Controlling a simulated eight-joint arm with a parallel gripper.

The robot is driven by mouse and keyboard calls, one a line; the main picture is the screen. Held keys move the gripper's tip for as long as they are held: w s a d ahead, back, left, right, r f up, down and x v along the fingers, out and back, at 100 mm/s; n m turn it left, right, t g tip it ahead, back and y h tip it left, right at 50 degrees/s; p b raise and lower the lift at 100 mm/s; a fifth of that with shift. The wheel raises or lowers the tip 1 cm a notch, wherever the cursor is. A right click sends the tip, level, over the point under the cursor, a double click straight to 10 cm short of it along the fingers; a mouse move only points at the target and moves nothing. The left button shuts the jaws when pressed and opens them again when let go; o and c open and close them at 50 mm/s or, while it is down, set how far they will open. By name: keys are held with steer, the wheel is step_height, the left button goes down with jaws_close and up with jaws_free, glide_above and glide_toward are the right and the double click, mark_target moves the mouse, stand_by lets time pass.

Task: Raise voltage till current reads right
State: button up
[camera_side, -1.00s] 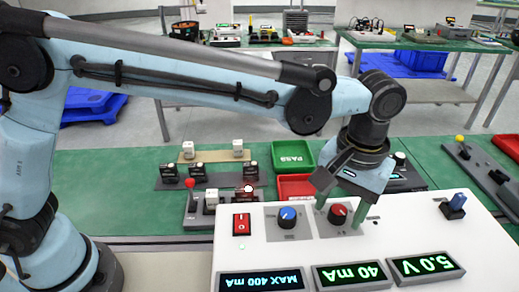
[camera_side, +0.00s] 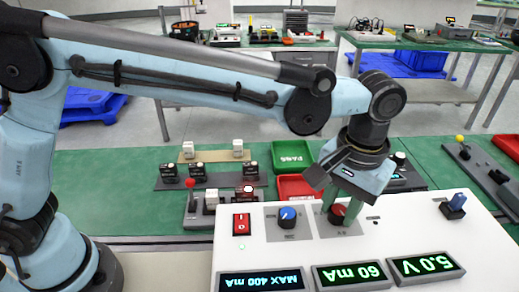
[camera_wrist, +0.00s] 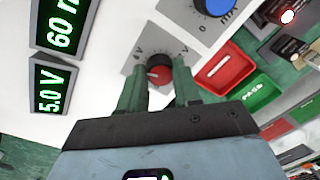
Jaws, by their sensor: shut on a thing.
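The white power supply panel (camera_side: 390,235) carries a red knob (camera_side: 337,212), which my gripper (camera_side: 344,208) holds between its green fingers. In the wrist view the red knob (camera_wrist: 158,74) sits between the fingertips of my gripper (camera_wrist: 160,82). The voltage display (camera_side: 427,266) reads 5.0 V. The current display (camera_side: 352,273) reads 60 mA, and it shows partly cut off in the wrist view (camera_wrist: 62,25). A third display (camera_side: 262,281) reads MAX 400 mA.
A blue knob (camera_side: 287,216) is left of the red one, with a red rocker switch (camera_side: 241,224) beyond it. A green PASS bin (camera_side: 291,156) and a red bin (camera_side: 294,186) lie behind the panel.

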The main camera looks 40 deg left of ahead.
mark_target(342, 213)
steer(key=shift+m, duration=2.2)
steer(key=o, duration=1.1)
steer(key=shift+c, duration=0.2)
step_height(342, 213, up, 12)
steer(key=shift+s+d, duration=0.15)
steer(key=shift+d, duration=0.1)
